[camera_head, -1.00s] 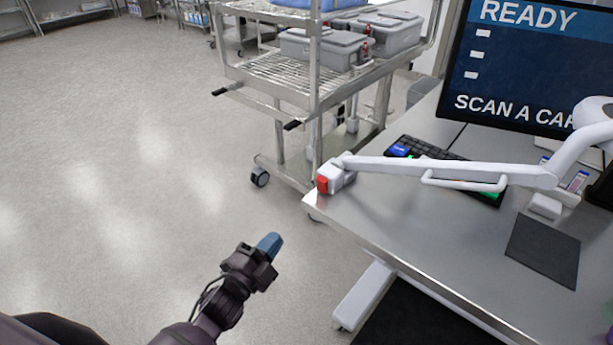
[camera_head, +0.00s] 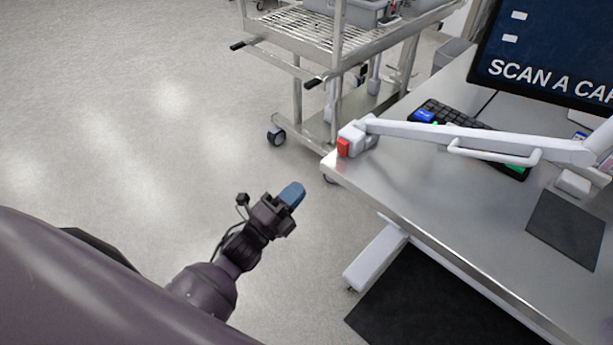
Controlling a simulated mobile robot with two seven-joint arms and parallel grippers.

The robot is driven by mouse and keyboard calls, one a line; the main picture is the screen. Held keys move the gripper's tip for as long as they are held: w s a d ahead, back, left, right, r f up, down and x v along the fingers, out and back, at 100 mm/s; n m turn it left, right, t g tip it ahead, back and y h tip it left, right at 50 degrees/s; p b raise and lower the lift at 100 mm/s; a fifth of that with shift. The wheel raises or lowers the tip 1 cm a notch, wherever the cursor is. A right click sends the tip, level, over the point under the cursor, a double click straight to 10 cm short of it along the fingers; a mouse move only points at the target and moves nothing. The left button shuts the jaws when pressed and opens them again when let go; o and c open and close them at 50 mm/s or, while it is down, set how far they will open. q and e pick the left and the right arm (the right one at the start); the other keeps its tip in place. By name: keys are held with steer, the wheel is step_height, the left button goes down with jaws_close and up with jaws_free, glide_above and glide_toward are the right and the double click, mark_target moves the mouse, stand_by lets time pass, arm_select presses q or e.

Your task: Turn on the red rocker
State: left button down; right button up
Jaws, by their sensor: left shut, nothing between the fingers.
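The red rocker (camera_head: 343,147) is on the end face of a white block (camera_head: 357,136) at the tip of a white jointed arm (camera_head: 470,137). It sits at the left corner of the steel table. My left gripper (camera_head: 292,194) is shut and empty, its blue fingertips together. It is over the floor, to the left of and lower in the picture than the rocker, apart from it and from the table. My right gripper is not in view.
The steel table (camera_head: 440,215) fills the right side, with a keyboard (camera_head: 450,122), a monitor (camera_head: 550,60) and a dark pad (camera_head: 566,228). A wheeled wire cart (camera_head: 305,45) stands behind the rocker. The floor at left is clear.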

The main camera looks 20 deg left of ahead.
mark_target(341, 143)
arm_select(q)
steer(key=p+x, duration=0.1)
steer(key=x, duration=1)
steer(key=shift+r, duration=0.2)
steer(key=shift+x, duration=0.8)
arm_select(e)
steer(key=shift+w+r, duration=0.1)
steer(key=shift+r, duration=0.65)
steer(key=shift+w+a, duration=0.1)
